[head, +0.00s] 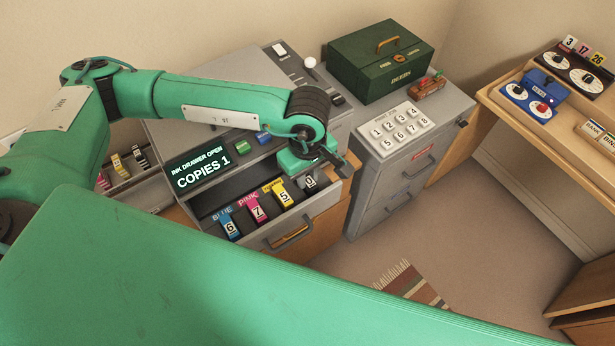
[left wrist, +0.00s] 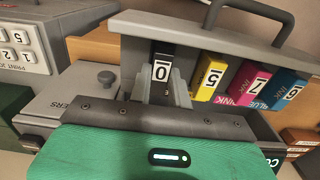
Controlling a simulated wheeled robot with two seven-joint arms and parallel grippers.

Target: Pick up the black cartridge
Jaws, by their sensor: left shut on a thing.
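The black cartridge (head: 309,182) is at the right end of the row in the open ink drawer (head: 262,240). In the left wrist view the black cartridge (left wrist: 162,68) shows its white number label, between the two grey fingers of my left gripper (left wrist: 163,88). My left gripper (head: 314,172) is shut on it from above. The fingers and wrist hide part of it in the head view. I cannot tell whether it is lifted off the drawer floor. My right gripper is not in view.
Yellow (head: 283,192), pink (head: 256,206) and blue (head: 230,224) cartridges stand beside it in the drawer. The printer's screen (head: 198,168) reads "INK DRAWER OPEN, COPIES 1". A keypad (head: 396,128) and green box (head: 380,60) are on the cabinet to the right.

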